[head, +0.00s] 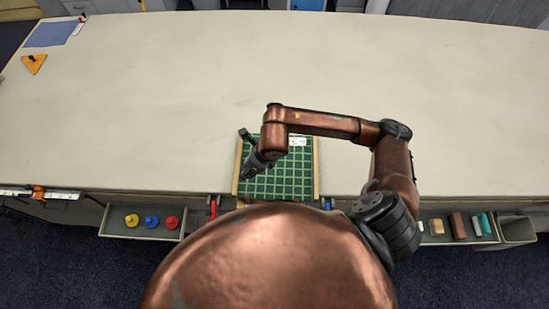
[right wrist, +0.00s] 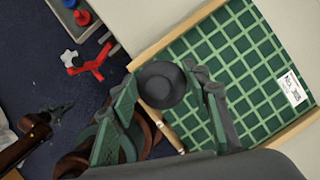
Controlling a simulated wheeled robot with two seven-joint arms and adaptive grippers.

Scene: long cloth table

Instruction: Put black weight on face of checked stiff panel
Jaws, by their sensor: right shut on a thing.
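The checked stiff panel (head: 285,180) is green with pale grid lines and wooden strips along its sides, and lies at the table's near edge. It fills the right of the right wrist view (right wrist: 235,70), with a white label on its face. My right gripper (head: 249,172) is at the panel's left side, over or near the wooden strip. In the right wrist view it is shut on the round black weight (right wrist: 162,84), which overlaps the panel's corner. Whether the weight touches the panel cannot be told.
An open drawer (head: 112,233) at left holds yellow, blue and red knobbed pieces. Another at right holds several blocks (head: 458,226). A red handle (head: 213,207) stands by the near edge. An orange triangle (head: 34,64) and a blue sheet (head: 50,33) lie far left. The table's middle is clear.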

